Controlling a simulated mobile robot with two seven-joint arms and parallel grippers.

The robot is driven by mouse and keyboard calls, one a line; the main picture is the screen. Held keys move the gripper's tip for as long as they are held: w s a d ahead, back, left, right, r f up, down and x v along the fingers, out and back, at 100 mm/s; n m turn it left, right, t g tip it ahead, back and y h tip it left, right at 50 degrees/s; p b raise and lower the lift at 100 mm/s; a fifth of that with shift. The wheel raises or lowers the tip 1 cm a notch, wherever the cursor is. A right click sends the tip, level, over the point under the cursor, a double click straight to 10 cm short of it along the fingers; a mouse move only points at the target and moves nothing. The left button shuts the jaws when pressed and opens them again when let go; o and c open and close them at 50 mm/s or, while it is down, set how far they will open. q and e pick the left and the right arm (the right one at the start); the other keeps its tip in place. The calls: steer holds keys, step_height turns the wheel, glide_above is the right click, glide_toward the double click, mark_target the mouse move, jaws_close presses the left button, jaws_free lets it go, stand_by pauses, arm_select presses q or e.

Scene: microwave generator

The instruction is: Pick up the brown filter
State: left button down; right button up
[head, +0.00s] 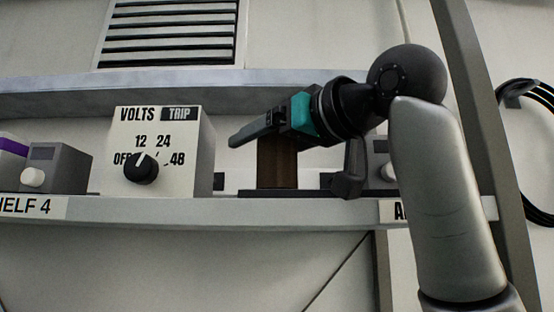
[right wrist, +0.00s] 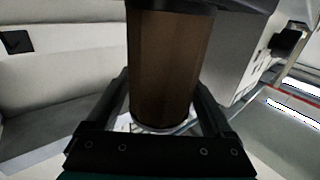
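The brown filter (head: 277,163) stands upright on a dark base strip on the shelf in the head view, its upper part hidden behind my right gripper. My right gripper (head: 250,132) reaches in from the right, with one finger across the front of the filter near its top. In the right wrist view the filter (right wrist: 168,65) fills the middle, with a finger of my right gripper (right wrist: 167,95) on each side, close to its walls. Whether the fingers press on it I cannot tell. My left gripper is not in view.
A white box (head: 187,150) with a black knob (head: 141,168) stands left of the filter. A grey box (head: 60,165) is farther left. The shelf edge (head: 160,210) runs along the front. A grey post (head: 485,120) and black cables (head: 530,130) are at the right.

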steer(key=c, duration=1.1)
steer(key=shift+r, duration=0.1)
